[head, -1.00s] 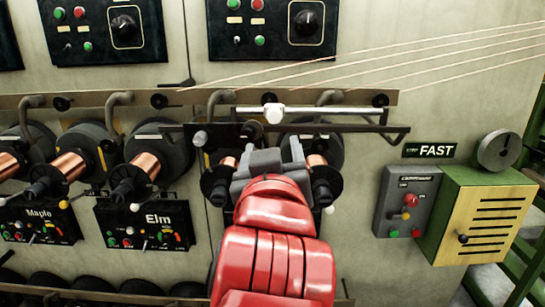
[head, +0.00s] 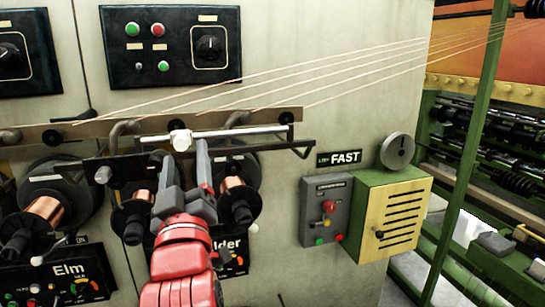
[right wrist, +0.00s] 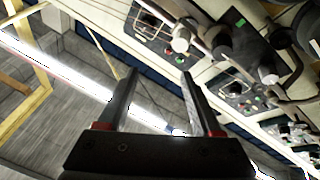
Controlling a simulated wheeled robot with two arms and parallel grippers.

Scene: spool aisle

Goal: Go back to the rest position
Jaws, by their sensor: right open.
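In the right wrist view the open gripper (right wrist: 160,73) points up the picture, also empty. It hides part of a label ending in "lder". I cannot tell from the head view whether the fingers touch the bar. My left gripper is not in view.
Copper spools (head: 42,210) line the wall at left, above the Elm panel (head: 68,282). A grey switch box (head: 326,212) and yellow-green vented box (head: 392,218) are on the wall at right. Thin wires (head: 330,78) run overhead to the right. Green machinery stands far right.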

